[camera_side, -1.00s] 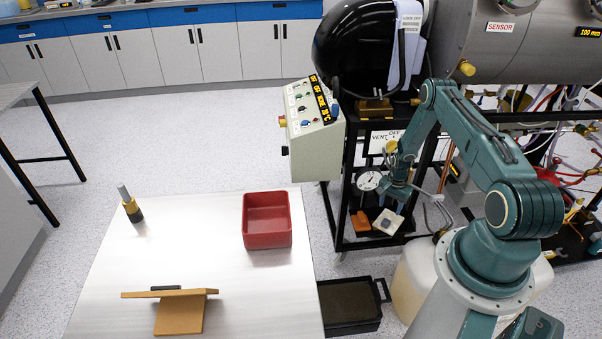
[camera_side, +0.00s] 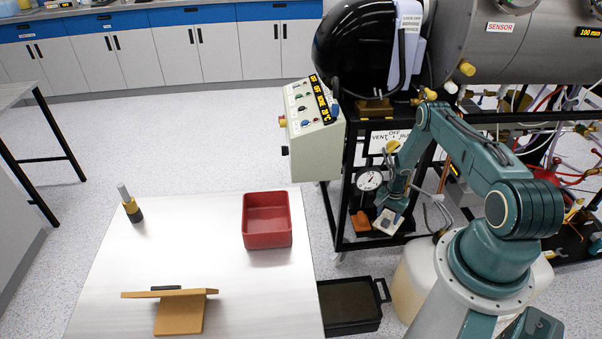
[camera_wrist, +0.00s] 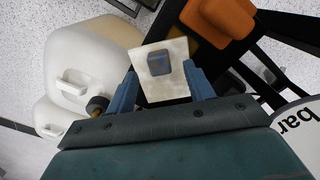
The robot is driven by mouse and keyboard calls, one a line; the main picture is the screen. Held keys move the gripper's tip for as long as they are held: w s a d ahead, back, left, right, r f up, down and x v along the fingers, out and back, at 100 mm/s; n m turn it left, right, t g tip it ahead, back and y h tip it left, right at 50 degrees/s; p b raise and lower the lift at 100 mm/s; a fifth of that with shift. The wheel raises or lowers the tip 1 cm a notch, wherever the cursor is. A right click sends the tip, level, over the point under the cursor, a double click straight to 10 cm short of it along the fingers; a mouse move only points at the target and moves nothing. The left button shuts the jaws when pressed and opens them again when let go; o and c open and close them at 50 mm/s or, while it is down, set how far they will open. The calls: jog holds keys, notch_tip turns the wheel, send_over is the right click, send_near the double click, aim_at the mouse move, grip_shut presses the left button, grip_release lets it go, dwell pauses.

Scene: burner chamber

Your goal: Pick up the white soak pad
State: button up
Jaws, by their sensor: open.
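The white soak pad (camera_wrist: 150,86) is a flat, pale square with a grey-blue block (camera_wrist: 159,65) on its face. In the wrist view it lies between the two blue fingers of my gripper (camera_wrist: 163,88), which are open, one on each side. I cannot tell whether the fingers touch it. In the side view the pad (camera_side: 389,222) sits on the lower shelf of the black rack, and my gripper (camera_side: 390,208) is right over it, partly covering it.
An orange block (camera_side: 361,222) lies just left of the pad, with a round dial gauge (camera_side: 369,181) above it. White jugs (camera_wrist: 85,60) stand close by. Black rack posts (camera_side: 334,205) flank the shelf. A red bin (camera_side: 267,222) stands on the metal table.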

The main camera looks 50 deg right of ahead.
aim_at(387, 221)
jog(key=shift+f, duration=1.45)
grip_shut()
jog(key=shift+r, duration=0.15)
notch_tip(387, 221, up, 20)
dwell(0.5)
dwell(0.5)
